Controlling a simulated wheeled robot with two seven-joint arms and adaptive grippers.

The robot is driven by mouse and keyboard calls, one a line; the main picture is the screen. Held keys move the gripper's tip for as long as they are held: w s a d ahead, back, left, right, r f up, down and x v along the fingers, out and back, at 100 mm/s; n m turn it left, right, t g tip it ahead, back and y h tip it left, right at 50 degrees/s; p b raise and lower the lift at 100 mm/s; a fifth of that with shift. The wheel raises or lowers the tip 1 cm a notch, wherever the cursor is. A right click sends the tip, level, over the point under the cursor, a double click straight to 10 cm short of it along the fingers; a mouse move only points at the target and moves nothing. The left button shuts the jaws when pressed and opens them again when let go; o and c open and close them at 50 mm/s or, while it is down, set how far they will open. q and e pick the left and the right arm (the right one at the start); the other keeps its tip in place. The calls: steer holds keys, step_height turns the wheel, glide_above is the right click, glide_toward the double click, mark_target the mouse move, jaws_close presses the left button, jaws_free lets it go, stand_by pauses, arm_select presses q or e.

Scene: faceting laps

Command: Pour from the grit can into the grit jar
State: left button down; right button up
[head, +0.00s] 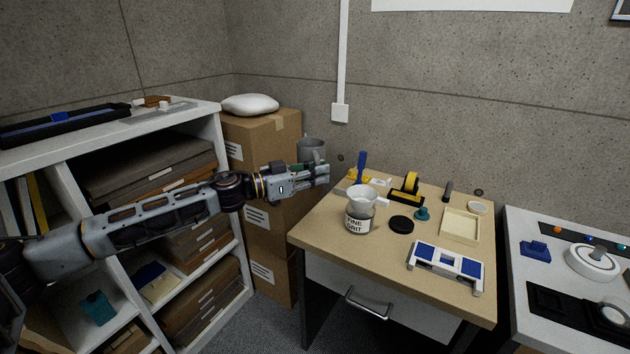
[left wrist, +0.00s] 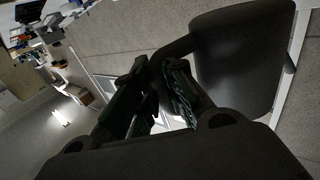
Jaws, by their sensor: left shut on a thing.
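The grit can (head: 312,148), a grey vessel, is held up beside the table's back left corner, its lower part hidden behind my left gripper (head: 322,173). The gripper is shut on it. In the left wrist view the can (left wrist: 245,65) shows large and dark at the right, beside the fingers (left wrist: 160,95). The grit jar (head: 358,222), labelled "FINE GRIT", stands upright on the table, right of and below the gripper. A pale funnel-like piece (head: 363,193) sits at its mouth. The can is apart from the jar. My right gripper is not in view.
On the wooden table (head: 320,232) are a black disc (head: 401,224), a teal knob (head: 422,214), a cream tray (head: 460,225), a blue-and-white stand (head: 445,265) and a yellow-black dispenser (head: 408,188). Cardboard boxes (head: 285,130) stand behind my left arm. The table's front left is clear.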

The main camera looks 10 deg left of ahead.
arm_select(q)
steer(key=shift+w+d+r+n+t+y, duration=0.15)
steer(key=shift+w+r+n+t+y, duration=0.1)
steer(key=shift+r+n+t+y, duration=0.55)
steer(key=shift+n+t+y, duration=0.1)
steer(key=shift+t, duration=0.2)
steer(key=shift+t+y, duration=0.3)
steer(key=shift+y, duration=0.1)
steer(key=shift+d+n+t+y, duration=0.1)
steer(key=shift+n+t+y, duration=0.55)
steer(key=shift+n, duration=0.25)
steer(key=shift+s+f+n+t+y, duration=0.25)
steer(key=shift+s+n+t+y, duration=0.3)
steer(key=shift+y, duration=0.3)
